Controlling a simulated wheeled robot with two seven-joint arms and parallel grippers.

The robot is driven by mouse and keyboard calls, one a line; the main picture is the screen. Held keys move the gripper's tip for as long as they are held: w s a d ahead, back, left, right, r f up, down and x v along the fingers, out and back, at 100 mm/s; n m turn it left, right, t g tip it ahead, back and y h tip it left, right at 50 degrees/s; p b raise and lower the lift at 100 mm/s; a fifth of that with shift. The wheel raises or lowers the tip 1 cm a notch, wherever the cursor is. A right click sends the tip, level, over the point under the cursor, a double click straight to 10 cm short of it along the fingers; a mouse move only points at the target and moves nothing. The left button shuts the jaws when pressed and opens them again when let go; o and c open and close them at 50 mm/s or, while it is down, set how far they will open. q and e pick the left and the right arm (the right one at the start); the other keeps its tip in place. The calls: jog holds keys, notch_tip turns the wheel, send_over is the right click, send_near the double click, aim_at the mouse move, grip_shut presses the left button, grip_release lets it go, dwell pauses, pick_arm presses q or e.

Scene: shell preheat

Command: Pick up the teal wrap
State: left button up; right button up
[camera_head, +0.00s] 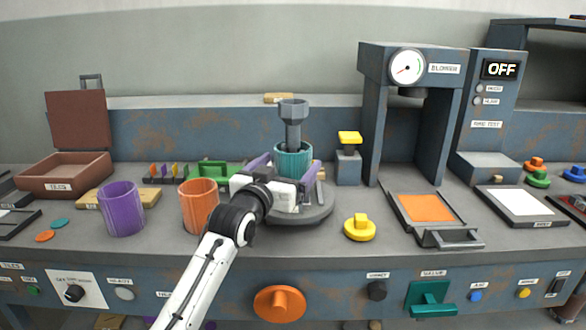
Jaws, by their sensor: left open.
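The teal wrap (293,161) is an upright ribbed teal ring on the round grey stand (318,212) in the middle of the bench. A dark grey post with a wide top (293,124) rises out of it. My left gripper (285,168) reaches in from the front with its purple fingers open, one on each side of the wrap's lower part. I cannot tell whether the fingers touch it. The gripper's body hides the wrap's lower front. My right gripper is not in view.
An orange cylinder (199,210) and a purple cylinder (121,210) stand to the left, the orange one close to my left arm. A yellow knob (360,228) and a grey block with a yellow top (348,163) stand to the right. A tall press (410,110) stands further right.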

pick_arm(q)
jog(key=shift+b+x, duration=0.3)
jog(key=shift+x, duration=1.65)
jog(key=shift+a+f, duration=0.1)
jog(key=shift+c, duration=0.5)
jog(key=c, duration=1.1)
